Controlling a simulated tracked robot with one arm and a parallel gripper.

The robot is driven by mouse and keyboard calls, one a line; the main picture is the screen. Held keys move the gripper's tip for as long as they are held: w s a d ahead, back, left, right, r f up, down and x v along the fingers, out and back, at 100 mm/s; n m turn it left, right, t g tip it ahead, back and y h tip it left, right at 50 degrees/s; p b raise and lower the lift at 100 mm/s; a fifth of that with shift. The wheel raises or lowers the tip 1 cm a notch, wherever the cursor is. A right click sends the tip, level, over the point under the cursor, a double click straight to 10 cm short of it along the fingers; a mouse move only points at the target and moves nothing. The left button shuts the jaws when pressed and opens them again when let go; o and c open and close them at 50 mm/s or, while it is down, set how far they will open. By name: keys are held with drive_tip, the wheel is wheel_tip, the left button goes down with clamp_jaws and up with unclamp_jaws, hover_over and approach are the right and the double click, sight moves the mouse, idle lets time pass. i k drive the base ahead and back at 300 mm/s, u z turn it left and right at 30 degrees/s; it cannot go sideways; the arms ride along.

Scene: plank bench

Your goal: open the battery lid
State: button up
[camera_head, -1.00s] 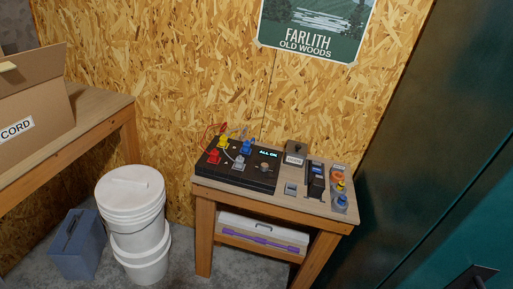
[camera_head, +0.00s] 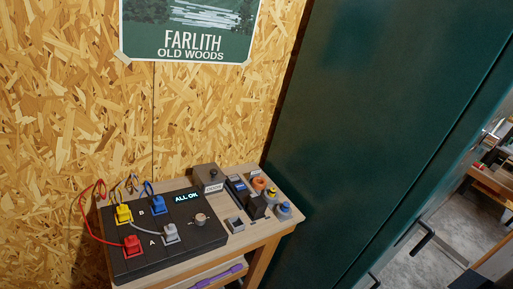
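No part that I can clearly identify as the battery lid shows. A small plank bench (camera_head: 262,232) bears a black panel (camera_head: 180,240) with yellow (camera_head: 123,214), blue (camera_head: 157,205), red (camera_head: 132,245) and grey (camera_head: 170,234) plugs, wires, a knob (camera_head: 200,220) and a display (camera_head: 186,197) reading "ALL OK". Right of the panel are a dark grey labelled box (camera_head: 208,180), a small grey square piece (camera_head: 235,225) and a black and blue block (camera_head: 246,196). Round orange (camera_head: 259,184) and blue (camera_head: 283,210) pieces sit at the right end. My gripper is not in view.
A tall dark teal panel (camera_head: 370,130) stands right of the bench, with a dark handle (camera_head: 424,236) near its lower right. A chipboard wall (camera_head: 60,120) with a green poster (camera_head: 190,28) is behind. Grey floor (camera_head: 415,262) shows at the right.

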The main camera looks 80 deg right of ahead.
sight(258, 203)
drive_tip(key=z, duration=0.7)
drive_tip(key=i, duration=1.05)
drive_tip(key=z, duration=0.8)
drive_tip(key=k, duration=0.85)
drive_tip(key=z, duration=0.15)
drive_tip(key=i, duration=0.9)
drive_tip(key=u, duration=0.1)
